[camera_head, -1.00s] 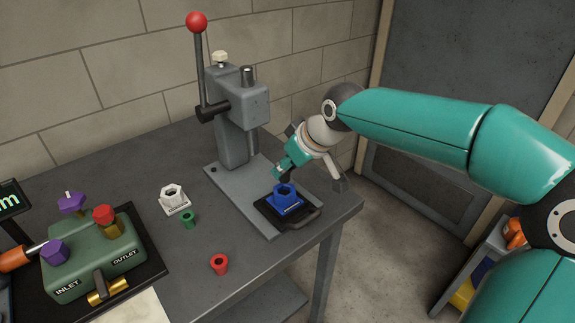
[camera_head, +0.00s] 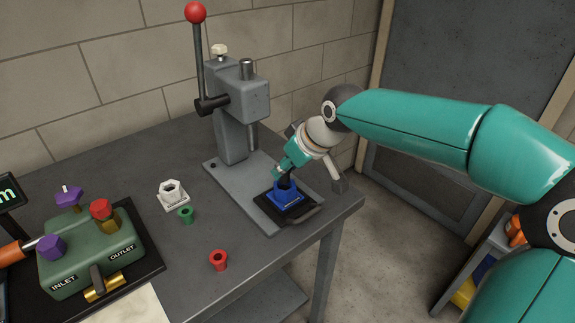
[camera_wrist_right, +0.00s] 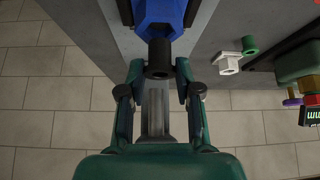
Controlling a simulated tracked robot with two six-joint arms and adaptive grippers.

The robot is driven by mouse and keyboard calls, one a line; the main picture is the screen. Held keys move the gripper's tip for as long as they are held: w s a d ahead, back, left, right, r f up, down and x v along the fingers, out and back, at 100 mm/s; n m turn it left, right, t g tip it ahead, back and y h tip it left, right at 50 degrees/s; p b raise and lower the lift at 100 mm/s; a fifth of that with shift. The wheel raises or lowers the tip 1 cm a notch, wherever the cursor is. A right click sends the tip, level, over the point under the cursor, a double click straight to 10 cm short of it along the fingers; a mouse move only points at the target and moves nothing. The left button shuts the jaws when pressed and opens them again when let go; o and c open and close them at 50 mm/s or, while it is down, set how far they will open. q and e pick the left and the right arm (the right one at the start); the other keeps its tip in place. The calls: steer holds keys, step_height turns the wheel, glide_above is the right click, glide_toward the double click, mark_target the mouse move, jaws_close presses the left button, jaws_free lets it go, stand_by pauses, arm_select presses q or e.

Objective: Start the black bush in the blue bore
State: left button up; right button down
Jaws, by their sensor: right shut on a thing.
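The blue block with the bore (camera_head: 290,197) sits on a black tray (camera_head: 300,212) on the press base in the head view. It also shows at the top of the right wrist view (camera_wrist_right: 160,14). My right gripper (camera_head: 284,173) is just above the blue block. In the right wrist view my right gripper (camera_wrist_right: 159,70) is shut on the black bush (camera_wrist_right: 158,56), with one finger on each side. The bush's far end is at the blue block. I cannot tell whether it has entered the bore. My left gripper is out of view.
The grey arbor press (camera_head: 240,100) with a red-knobbed lever stands behind the blue block. A white hex holder (camera_head: 173,196), a green bush (camera_head: 186,215) and a red bush (camera_head: 218,260) are to the left. A green valve block (camera_head: 90,262) is further left.

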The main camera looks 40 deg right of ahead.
mark_target(289, 173)
steer(key=shift+f+b, duration=1.05)
steer(key=shift+f, duration=0.2)
steer(key=c, duration=0.7)
jaws_free()
steer(key=shift+p+v, duration=1.2)
steer(key=shift+v, duration=1.3)
steer(key=shift+r, duration=0.1)
